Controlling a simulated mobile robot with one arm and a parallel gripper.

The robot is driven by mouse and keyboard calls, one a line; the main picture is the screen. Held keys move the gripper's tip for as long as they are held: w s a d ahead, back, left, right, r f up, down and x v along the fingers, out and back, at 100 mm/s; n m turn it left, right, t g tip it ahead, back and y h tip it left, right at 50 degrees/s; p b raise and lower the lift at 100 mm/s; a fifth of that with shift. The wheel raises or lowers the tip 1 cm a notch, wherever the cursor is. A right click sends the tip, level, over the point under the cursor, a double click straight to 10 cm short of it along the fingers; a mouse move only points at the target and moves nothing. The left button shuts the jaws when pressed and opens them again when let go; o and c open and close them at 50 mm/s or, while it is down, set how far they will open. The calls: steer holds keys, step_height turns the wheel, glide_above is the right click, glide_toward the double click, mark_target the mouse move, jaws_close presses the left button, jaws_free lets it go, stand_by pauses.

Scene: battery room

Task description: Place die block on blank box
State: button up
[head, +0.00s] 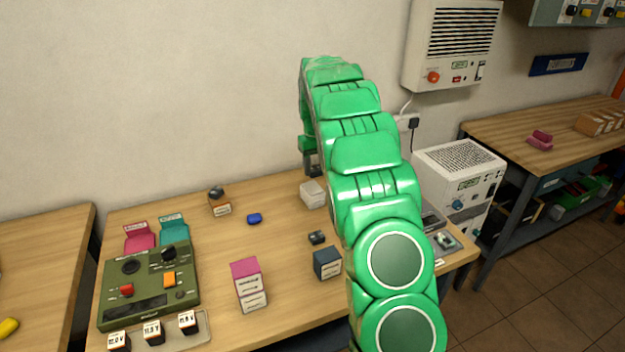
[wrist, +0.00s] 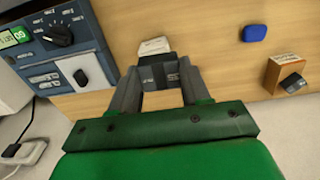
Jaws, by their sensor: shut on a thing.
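My gripper (wrist: 160,82) is shut on a small dark grey block with pale marks, which I take for the die block (wrist: 160,72). In the head view the dark block (head: 316,171) shows at the end of my green arm, mostly hidden by it. A plain white box, likely the blank box (head: 311,195), stands on the wooden table just below the gripper. In the wrist view the white box (wrist: 154,46) shows just beyond the held block, partly covered by it. I cannot tell whether block and box touch.
On the table (head: 285,205) are a blue piece (head: 254,219), a cardboard box (head: 219,208) with a dark item on top, a small dark piece (head: 317,238), a navy box (head: 327,263), a pink-topped stack (head: 248,285) and a green control panel (head: 150,287). The wall is behind.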

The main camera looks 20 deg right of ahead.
steer(key=shift+w+d+f, duration=0.15)
steer(key=shift+w, duration=0.35)
glide_above(313, 187)
steer(key=shift+f, duration=4.5)
steer(key=o, duration=1.3)
steer(key=shift+f, duration=0.1)
